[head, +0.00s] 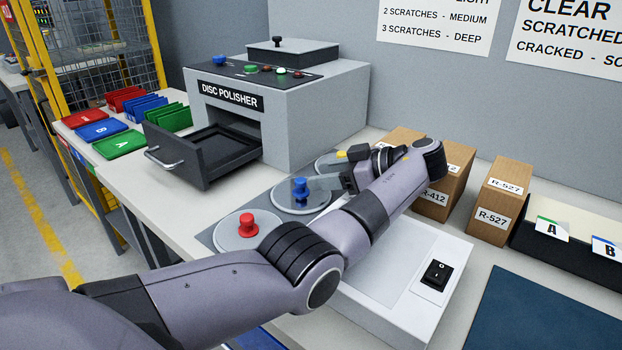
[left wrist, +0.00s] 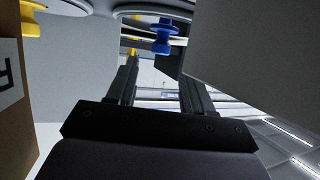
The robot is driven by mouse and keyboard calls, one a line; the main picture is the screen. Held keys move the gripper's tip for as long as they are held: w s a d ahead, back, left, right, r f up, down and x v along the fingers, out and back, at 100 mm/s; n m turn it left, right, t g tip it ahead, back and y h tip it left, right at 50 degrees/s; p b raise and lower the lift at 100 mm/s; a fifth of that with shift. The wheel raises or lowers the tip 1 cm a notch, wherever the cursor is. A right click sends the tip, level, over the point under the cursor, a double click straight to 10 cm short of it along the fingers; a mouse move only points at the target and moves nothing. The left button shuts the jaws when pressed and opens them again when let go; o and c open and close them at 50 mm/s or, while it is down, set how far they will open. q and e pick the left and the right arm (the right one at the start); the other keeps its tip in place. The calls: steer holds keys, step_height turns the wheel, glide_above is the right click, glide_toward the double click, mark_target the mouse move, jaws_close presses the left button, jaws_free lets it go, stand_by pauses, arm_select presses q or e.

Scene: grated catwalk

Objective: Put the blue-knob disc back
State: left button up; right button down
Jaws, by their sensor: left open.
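The blue-knob disc (head: 291,203) lies flat on the grey strip in front of the polisher, between two other discs. Its blue knob (head: 300,188) stands upright. My left gripper (head: 325,183) is open, low over the strip and just right of the blue knob. In the left wrist view the blue knob (left wrist: 163,36) shows, upside down, near the ends of my left gripper's spread fingers (left wrist: 158,62), in line with the gap between them. I cannot tell whether a finger touches it. My right gripper is out of view.
A red-knob disc (head: 232,241) lies in front. Another disc (head: 324,163), partly hidden by my gripper, lies behind. The disc polisher (head: 330,115) has its drawer (head: 195,160) pulled out, looking empty. Boxes (head: 497,205) stand on the right. A white switch unit (head: 405,310) sits under my arm.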

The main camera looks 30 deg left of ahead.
arm_select(q)
steer(key=shift+w+d+r, duration=0.15)
steer(key=shift+d+r, duration=0.15)
steer(key=shift+d, duration=0.35)
steer(key=shift+v, duration=1)
steer(key=shift+r, duration=0.15)
